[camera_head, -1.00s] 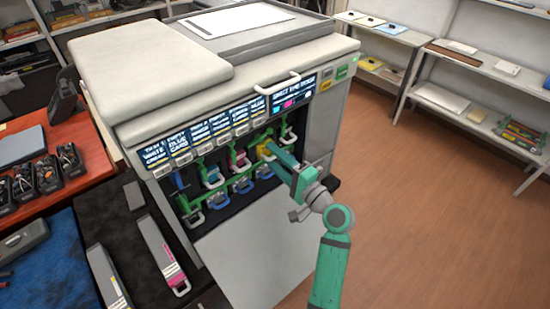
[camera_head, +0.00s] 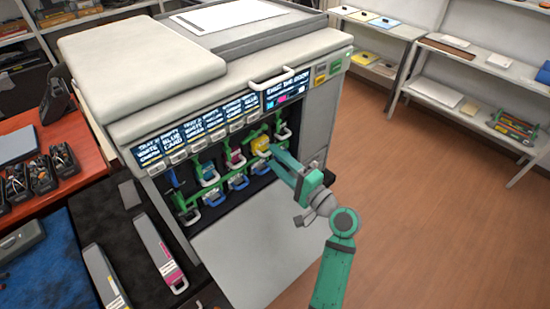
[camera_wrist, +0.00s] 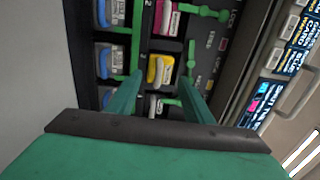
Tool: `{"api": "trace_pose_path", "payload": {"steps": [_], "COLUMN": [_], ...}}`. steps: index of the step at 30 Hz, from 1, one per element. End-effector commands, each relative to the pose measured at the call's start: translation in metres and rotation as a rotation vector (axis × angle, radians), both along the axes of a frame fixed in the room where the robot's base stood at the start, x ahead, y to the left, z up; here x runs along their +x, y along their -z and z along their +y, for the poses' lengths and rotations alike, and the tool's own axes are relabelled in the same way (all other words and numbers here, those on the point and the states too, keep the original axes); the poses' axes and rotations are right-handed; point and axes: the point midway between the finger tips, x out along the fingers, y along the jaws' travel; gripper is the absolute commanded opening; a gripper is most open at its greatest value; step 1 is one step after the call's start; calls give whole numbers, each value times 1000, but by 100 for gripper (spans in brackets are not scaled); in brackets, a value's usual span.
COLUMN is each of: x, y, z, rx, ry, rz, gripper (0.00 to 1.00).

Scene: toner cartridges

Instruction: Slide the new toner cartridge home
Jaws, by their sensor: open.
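A yellow-fronted toner cartridge (camera_head: 260,146) with a white handle sits in the upper row of the open printer's bay (camera_head: 207,221). In the wrist view the yellow cartridge (camera_wrist: 160,68) lies just beyond my fingertips, upright in its slot. My gripper (camera_head: 274,152) is open and empty in front of it; in the wrist view, its two fingers (camera_wrist: 158,88) stand apart with no cartridge clamped. A magenta cartridge (camera_wrist: 167,20) and blue cartridges (camera_wrist: 104,60) occupy neighbouring slots. How deep the yellow one sits is hard to tell.
Green latch levers (camera_wrist: 204,12) stick out beside the slots. The printer's lowered white door (camera_head: 255,245) lies below the bay. Two long cartridges, one magenta-marked (camera_head: 158,248) and one yellow-marked (camera_head: 103,278), lie on the dark surface at left. Open floor (camera_head: 430,210) is at right.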

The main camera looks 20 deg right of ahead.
Motion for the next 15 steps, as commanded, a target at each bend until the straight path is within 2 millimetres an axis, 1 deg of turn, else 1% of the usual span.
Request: {"api": "trace_pose_path", "payload": {"steps": [15], "x": [-21], "y": [2], "z": [-9], "rx": [0], "ry": [1], "rz": [1], "gripper": [47]}}
